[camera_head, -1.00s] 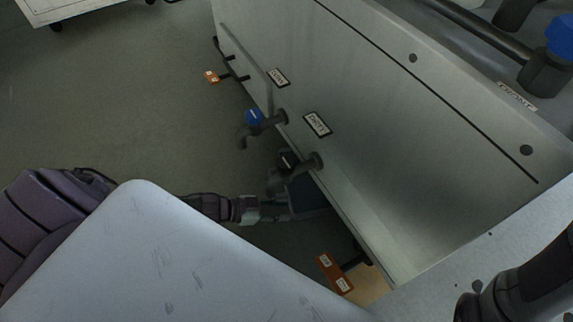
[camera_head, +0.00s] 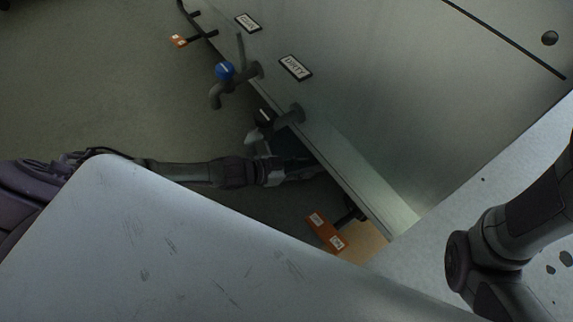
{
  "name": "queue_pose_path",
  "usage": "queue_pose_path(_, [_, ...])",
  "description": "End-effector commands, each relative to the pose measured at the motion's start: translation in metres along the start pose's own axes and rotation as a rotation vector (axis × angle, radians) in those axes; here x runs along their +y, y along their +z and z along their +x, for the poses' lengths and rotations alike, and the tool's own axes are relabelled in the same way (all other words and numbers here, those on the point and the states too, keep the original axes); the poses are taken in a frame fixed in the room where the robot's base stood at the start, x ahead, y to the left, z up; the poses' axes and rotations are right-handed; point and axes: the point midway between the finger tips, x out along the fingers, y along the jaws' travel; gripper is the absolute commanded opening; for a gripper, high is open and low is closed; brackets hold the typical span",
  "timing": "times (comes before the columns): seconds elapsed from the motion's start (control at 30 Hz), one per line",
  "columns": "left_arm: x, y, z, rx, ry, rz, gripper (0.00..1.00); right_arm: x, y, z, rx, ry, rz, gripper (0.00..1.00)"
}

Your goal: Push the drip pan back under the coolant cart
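The coolant cart (camera_head: 400,110) is a large grey metal cabinet across the upper right, with a tap marked "DIRTY" low on its face. The drip pan (camera_head: 287,145) seems to be the dark bluish shape at the cart's lower edge, below that tap. Most of it is hidden by the tap, the cart and my gripper. My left gripper (camera_head: 292,172) reaches in from the left, low by the cart's lower edge, close to the pan. I cannot tell whether it touches the pan, and its fingers are too dark and covered to read. My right gripper is out of view.
The floor at upper left is clear.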

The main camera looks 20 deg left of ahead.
Motion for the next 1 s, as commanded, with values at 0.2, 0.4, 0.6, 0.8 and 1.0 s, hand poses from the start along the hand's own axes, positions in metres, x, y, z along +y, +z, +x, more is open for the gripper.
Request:
queue_pose_path(0.2, [0.000, 0.001, 0.018, -0.001, -0.001, 0.000, 0.34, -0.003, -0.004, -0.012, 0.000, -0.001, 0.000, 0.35])
queue_pose_path(0.4, [0.000, 0.000, 0.019, -0.002, -0.001, 0.000, 0.34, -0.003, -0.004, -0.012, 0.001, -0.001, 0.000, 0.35])
queue_pose_path(0.6, [0.000, 0.000, 0.019, -0.001, -0.001, 0.000, 0.23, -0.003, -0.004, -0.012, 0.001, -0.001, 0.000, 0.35])
queue_pose_path(0.8, [0.000, 0.000, 0.019, -0.001, -0.001, 0.000, 0.00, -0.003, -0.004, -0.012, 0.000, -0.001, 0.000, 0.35])
queue_pose_path(1.0, [0.000, 0.000, 0.019, -0.001, -0.001, 0.000, 0.00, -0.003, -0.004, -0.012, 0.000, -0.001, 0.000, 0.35])
